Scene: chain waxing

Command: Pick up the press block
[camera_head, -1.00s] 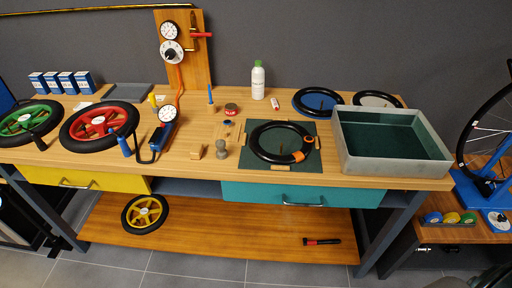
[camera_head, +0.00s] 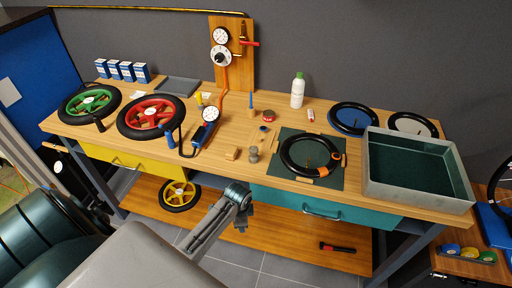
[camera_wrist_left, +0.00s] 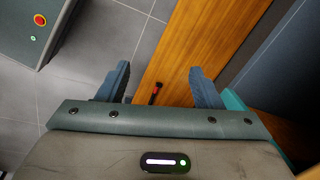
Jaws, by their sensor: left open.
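A small wooden block (camera_head: 232,153), which looks like the press block, sits near the front edge of the bench, left of the dark green mat (camera_head: 335,178). A grey-brown knobbed piece (camera_head: 253,155) stands just right of it. My left gripper (camera_head: 243,212) is in front of the bench and apart from the block. In the left wrist view my left gripper (camera_wrist_left: 158,76) has its fingers spread with nothing between them. The block is not in the left wrist view. My right gripper is not in view.
A black ring-shaped tire (camera_head: 312,155) lies on the mat. A grey open bin (camera_head: 418,180) stands to the right. A blue gauge pump (camera_head: 203,132) and a red wheel (camera_head: 150,115) lie to the left. A black-and-red tool (camera_head: 338,247) lies on the lower shelf.

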